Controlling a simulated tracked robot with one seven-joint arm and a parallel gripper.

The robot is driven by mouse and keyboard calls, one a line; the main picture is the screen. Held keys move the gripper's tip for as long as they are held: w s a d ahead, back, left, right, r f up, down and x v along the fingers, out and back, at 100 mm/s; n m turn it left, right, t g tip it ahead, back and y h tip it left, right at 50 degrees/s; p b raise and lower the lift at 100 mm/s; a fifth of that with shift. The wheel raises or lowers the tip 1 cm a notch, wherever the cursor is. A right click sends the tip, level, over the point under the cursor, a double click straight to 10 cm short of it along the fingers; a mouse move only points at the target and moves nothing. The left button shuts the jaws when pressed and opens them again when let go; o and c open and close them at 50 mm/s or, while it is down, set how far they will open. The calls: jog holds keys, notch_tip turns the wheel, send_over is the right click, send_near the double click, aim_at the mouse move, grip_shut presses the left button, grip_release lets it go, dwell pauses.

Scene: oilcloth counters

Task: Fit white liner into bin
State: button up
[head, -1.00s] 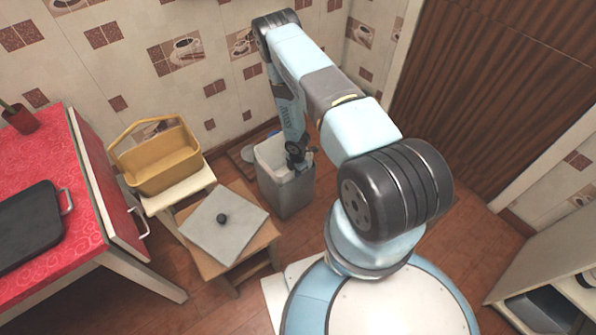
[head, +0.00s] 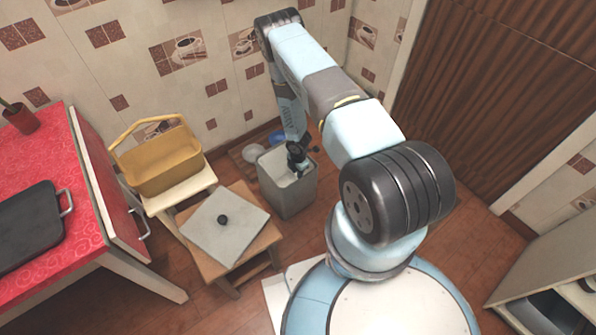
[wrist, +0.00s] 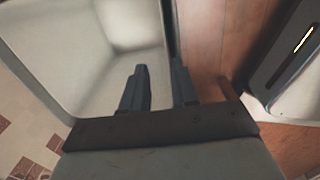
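The grey bin (head: 287,197) stands on the floor near the wall. The white liner (head: 271,163) sits inside it, its rim about level with the bin's top. In the wrist view the liner's pale inside (wrist: 85,50) fills the upper left. My gripper (head: 299,168) is at the bin's right side, pointing down. In the wrist view the fingers of my gripper (wrist: 160,85) stand apart, one over the liner's inside and one on the outer side of the rim. A gap shows between them. The head view hides the fingertips.
A stool with a grey board and dark knob (head: 222,220) stands left of the bin. A yellow basket (head: 165,172) sits on a pale stool behind it. A white dish (head: 254,155) and a blue one (head: 277,138) lie behind the bin. Floor right of the bin is clear.

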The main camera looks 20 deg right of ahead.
notch_tip(320, 180, up, 14)
jog(key=shift+s+f, duration=0.15)
jog(key=shift+s, duration=0.1)
dwell(0.3)
